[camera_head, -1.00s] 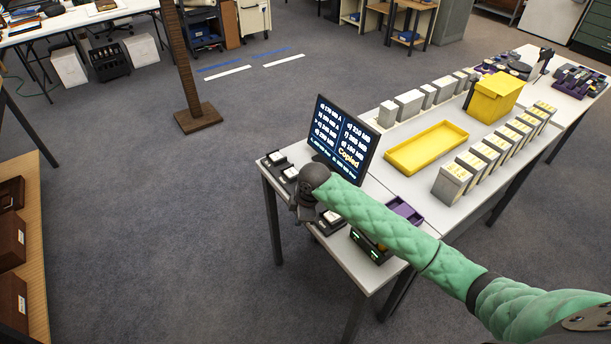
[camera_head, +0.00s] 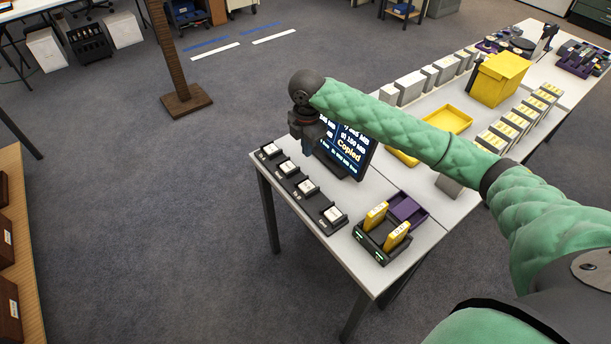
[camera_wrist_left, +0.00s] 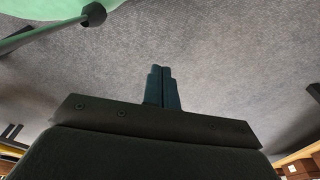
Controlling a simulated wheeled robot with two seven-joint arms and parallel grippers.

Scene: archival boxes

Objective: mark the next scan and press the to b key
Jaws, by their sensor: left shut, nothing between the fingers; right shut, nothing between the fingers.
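A row of several black keys with white caps runs along the near-left table edge, from the far key (camera_head: 270,150) to the near key (camera_head: 333,215). Their labels are too small to read. A dark screen (camera_head: 352,157) behind them shows "Copied", partly hidden by my right arm. My right gripper (camera_head: 308,146) is shut and empty, above the far half of the key row, in front of the screen. My left gripper (camera_wrist_left: 162,88) is shut and empty over grey floor.
A purple tray (camera_head: 408,209) sits behind the dock. A yellow tray (camera_head: 455,117) is partly behind my right arm. A yellow bin (camera_head: 499,78) and rows of grey boxes (camera_head: 409,88) stand farther back. A brown post (camera_head: 187,99) stands on the floor.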

